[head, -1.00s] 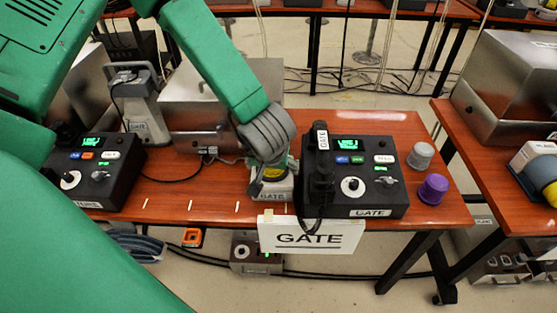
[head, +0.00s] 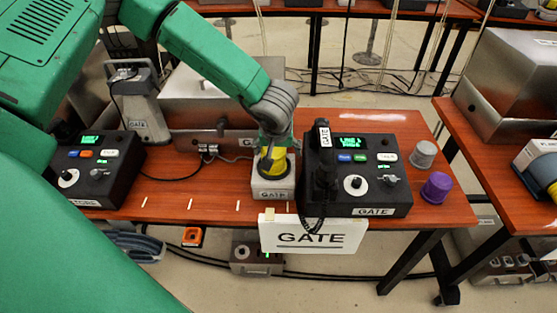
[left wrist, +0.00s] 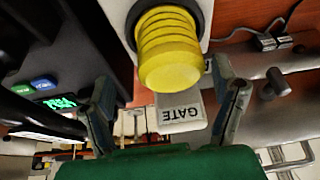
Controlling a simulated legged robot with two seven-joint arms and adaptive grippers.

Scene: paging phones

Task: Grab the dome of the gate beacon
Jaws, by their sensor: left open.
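The gate beacon has a yellow dome (head: 274,164) on a pale square base (head: 273,189) marked GATE. It stands upright on the red-brown table, left of the black gate phone (head: 357,178). My left gripper (head: 274,140) is above and slightly behind the dome in the head view, partly covering its top. In the left wrist view, the ribbed yellow dome (left wrist: 167,52) hangs upside down at the upper middle. The left gripper's fingers (left wrist: 163,108) are spread wide, empty, with the dome's end just beyond the gap between them. Contact is not visible. My right gripper is out of view.
The gate phone's handset (head: 322,165) and coiled cord stand close right of the beacon. A grey knob (head: 423,154) and a purple knob (head: 436,188) sit at the table's right end. A metal box (head: 205,110) stands behind left.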

